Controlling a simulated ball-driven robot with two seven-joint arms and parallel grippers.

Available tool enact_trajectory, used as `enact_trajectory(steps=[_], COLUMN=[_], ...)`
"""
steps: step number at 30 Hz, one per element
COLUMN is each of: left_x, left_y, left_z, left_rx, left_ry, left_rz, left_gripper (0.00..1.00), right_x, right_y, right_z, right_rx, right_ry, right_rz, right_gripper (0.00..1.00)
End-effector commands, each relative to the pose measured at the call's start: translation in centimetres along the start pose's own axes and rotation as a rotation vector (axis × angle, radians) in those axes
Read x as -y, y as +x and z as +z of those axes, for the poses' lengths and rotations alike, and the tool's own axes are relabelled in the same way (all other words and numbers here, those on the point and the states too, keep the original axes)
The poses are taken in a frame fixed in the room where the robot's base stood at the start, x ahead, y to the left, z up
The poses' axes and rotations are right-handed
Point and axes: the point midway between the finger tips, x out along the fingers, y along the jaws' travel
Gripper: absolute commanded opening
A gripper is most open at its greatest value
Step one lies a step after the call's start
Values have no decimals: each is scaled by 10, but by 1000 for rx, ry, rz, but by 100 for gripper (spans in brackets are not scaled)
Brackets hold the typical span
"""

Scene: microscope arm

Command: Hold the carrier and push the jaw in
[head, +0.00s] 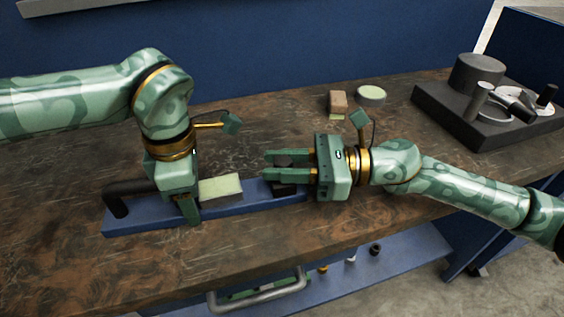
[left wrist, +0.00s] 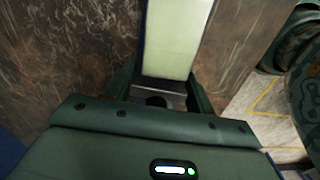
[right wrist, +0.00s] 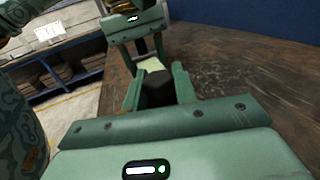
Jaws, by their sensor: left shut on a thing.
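The blue carrier (head: 150,222) lies along the front of the workbench, with a black handle (head: 118,200) at its left end. A pale green-topped block (head: 221,186) sits on it; it also shows in the left wrist view (left wrist: 170,40). My left gripper (head: 189,212) points down and is shut on the carrier, left of the block. A dark jaw piece (head: 285,189) is at the carrier's right end. My right gripper (head: 267,164) lies level over that end, pointing left, fingers open on either side of a dark part (right wrist: 158,92). Contact there is unclear.
A brown block (head: 338,101) and a round green-topped disc (head: 371,94) stand at the back. A dark fixture (head: 475,110) with metal parts is at the far right. The bench behind the carrier is mostly clear.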

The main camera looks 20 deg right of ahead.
Motion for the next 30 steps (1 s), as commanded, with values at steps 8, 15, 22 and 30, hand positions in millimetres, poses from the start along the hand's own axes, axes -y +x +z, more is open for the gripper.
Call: enact_trajectory(steps=[8,15,22,30], left_x=[0,1,1,0], left_y=[-2,-2,-2,-2], left_z=[1,1,2,1], left_rx=[2,2,3,2], left_ry=[3,5,7,3], left_rz=[2,1,0,2], left_gripper=[0,0,0,0], right_x=[-9,-14,-14,-14], right_y=[33,56,56,56], right_z=[1,0,0,0], right_rx=[2,1,0,0], right_ry=[-1,0,1,0], right_rz=[2,-2,-2,-2], right_gripper=[0,0,0,50])
